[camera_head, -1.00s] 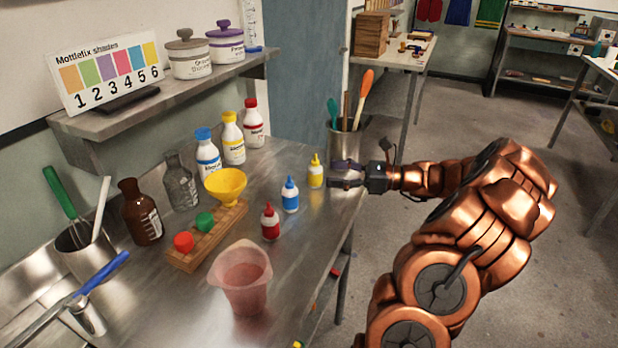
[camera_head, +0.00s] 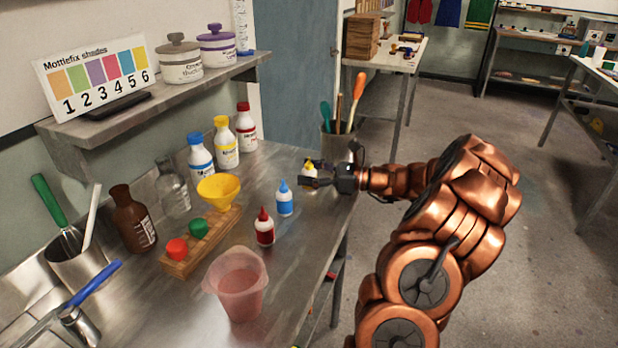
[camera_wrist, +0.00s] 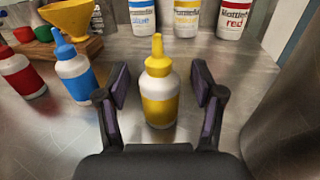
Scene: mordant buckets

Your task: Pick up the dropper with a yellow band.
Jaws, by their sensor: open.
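The dropper with a yellow band (camera_wrist: 160,97) stands upright on the metal bench, with a white shoulder and a yellow nozzle. In the wrist view it is between the two fingers of my gripper (camera_wrist: 160,95), with a gap on each side. The fingers are open and have purple pads. In the head view my gripper (camera_head: 306,176) reaches in from the right at bench height and hides most of the dropper; its yellow top (camera_head: 309,164) shows. A blue-banded dropper (camera_head: 285,200) and a red-banded dropper (camera_head: 265,229) stand to the left and nearer.
A yellow funnel (camera_head: 218,190) sits in a wooden rack (camera_head: 190,262) with red and green stoppers. A pink beaker (camera_head: 238,285) stands near the bench edge. Large bottles (camera_head: 227,146) line the back. A utensil pot (camera_head: 342,145) stands behind my gripper.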

